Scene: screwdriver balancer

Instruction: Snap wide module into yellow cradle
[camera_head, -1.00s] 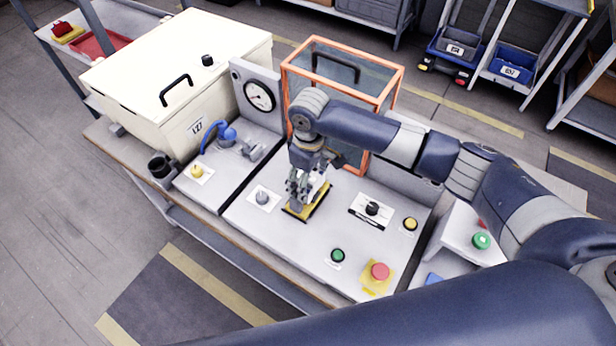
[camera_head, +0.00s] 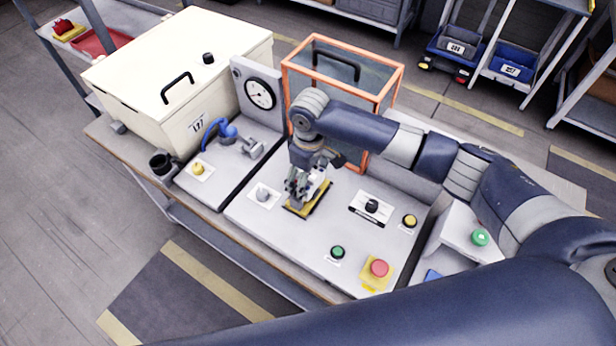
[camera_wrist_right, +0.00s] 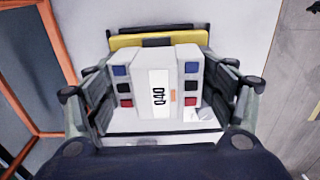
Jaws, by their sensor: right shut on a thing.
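The wide module (camera_wrist_right: 155,85) is a white-grey block with a label and blue, black and red squares on both sides. My right gripper (camera_wrist_right: 152,100) is shut on it, with a finger along each side. The yellow cradle (camera_wrist_right: 158,40) shows just beyond the module in the right wrist view. In the head view the right gripper (camera_head: 300,190) points down at the yellow cradle (camera_head: 318,208) on the grey panel. The gripper hides most of the module there. I cannot tell whether the module is seated in the cradle. My left gripper is not in view.
An orange-framed clear box (camera_head: 345,85) stands behind the gripper. A grey knob (camera_head: 263,195) is left of the cradle and a black knob (camera_head: 371,206) right of it. A red button (camera_head: 379,268) and green button (camera_head: 338,251) sit nearer the front. A cream case (camera_head: 175,80) stands at left.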

